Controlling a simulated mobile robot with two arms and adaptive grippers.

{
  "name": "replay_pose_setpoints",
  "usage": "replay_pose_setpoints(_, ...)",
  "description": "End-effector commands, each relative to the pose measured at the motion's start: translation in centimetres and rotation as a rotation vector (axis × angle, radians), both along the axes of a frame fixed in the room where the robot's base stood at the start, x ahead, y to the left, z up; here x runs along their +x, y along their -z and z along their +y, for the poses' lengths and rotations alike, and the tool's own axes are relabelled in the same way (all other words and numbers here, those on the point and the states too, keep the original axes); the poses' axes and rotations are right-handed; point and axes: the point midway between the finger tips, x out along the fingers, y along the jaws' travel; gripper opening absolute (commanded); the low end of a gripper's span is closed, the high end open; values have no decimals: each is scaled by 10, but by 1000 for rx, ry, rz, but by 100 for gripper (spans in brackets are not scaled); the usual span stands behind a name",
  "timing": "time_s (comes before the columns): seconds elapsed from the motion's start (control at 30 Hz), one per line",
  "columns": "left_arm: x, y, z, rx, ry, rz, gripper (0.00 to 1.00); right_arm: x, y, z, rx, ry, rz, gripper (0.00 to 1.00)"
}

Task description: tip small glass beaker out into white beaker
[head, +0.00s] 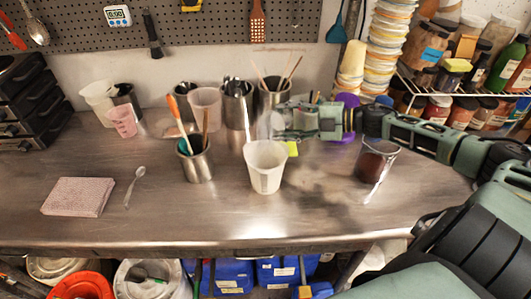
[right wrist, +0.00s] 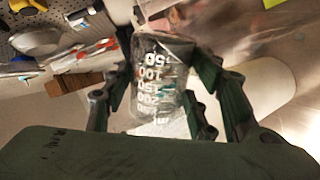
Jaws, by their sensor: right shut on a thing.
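The white beaker (head: 266,178) stands upright near the middle of the steel table, its mouth open upward. My right gripper (head: 278,126) reaches in from the right, behind and above its rim. It is shut on the small glass beaker (head: 263,127), which is clear and hard to make out there. In the right wrist view the glass beaker (right wrist: 160,75) sits between the fingers, with white volume markings on its wall. Its tilt and contents cannot be told for sure. A pale rounded shape at the right of that view looks like the white beaker (right wrist: 270,95). My left gripper is out of view.
A steel cup with tools (head: 196,160) stands left of the white beaker. A dark-filled glass (head: 376,160) stands to the right, under my right arm. Tool cups (head: 236,105) line the back. A folded cloth (head: 78,196) and spoon (head: 134,186) lie at the left.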

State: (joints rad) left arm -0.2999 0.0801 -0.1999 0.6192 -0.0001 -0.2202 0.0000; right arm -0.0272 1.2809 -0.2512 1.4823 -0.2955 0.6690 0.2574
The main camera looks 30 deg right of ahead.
Motion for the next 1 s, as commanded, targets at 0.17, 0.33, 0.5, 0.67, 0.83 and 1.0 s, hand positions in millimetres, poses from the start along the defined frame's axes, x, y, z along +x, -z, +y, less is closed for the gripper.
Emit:
replay_pose_setpoints(0.17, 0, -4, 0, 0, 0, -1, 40, 0, -3, 1, -21, 0, -13, 23)
replay_pose_setpoints(0.33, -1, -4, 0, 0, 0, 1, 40, -1, -3, 1, -40, 0, -26, 23)
replay_pose_setpoints(0.5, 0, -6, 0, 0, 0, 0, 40, -1, -5, 2, -59, 0, -38, 23)
replay_pose_setpoints(0.67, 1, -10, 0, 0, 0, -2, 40, -1, -7, 2, -78, 0, -51, 23)
replay_pose_setpoints(0.83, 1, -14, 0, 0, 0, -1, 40, -2, -9, 5, -95, -1, -63, 23)
replay_pose_setpoints(1.0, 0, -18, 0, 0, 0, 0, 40, -4, -9, 7, -114, -1, -73, 23)
